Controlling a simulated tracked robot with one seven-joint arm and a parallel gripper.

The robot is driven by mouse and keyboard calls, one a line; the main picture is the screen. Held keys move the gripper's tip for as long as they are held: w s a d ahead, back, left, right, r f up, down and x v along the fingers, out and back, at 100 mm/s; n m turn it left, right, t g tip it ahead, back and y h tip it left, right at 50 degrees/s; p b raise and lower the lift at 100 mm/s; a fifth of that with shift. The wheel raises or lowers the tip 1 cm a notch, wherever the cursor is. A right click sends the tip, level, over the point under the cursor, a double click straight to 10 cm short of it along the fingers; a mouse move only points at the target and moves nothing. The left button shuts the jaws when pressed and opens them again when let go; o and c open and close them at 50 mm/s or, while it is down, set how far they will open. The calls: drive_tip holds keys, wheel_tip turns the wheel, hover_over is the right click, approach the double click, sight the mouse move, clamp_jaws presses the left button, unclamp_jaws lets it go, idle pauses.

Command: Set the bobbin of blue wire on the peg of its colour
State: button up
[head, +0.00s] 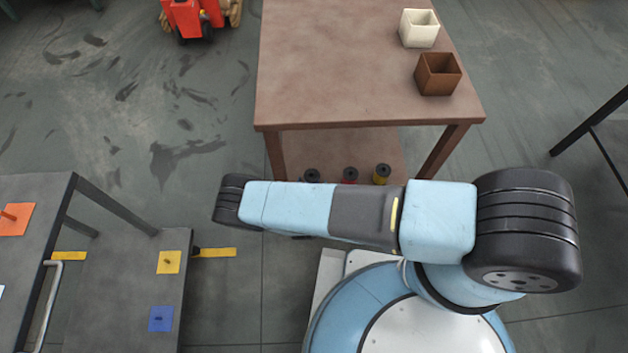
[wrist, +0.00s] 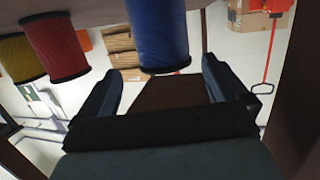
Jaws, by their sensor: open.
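The blue wire bobbin (wrist: 158,35) hangs into the top of the wrist view, its dark flange towards me. My gripper (wrist: 162,68) is open, with one finger to each side of the bobbin's near end; I cannot tell whether they touch it. In the head view my gripper is hidden. A dark bobbin top (head: 312,175) on the table's lower shelf stands left of a red and a yellow one; its wire colour is hidden by my arm. The blue square plate (head: 160,319) with a small peg lies on the low grey bench at the lower left, empty.
The red bobbin (wrist: 57,45) and yellow bobbin (wrist: 20,60) stand close beside the blue one. The brown table (head: 350,70) overhangs the shelf and carries two open boxes. A yellow plate (head: 168,262) and an orange plate (head: 16,219) are at the left.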

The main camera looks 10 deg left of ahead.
sight(312, 173)
drive_tip(key=w, duration=0.4)
drive_tip(key=shift+w+a+f, duration=0.4)
drive_tip(key=c, duration=1.3)
drive_tip(key=shift+r, duration=0.1)
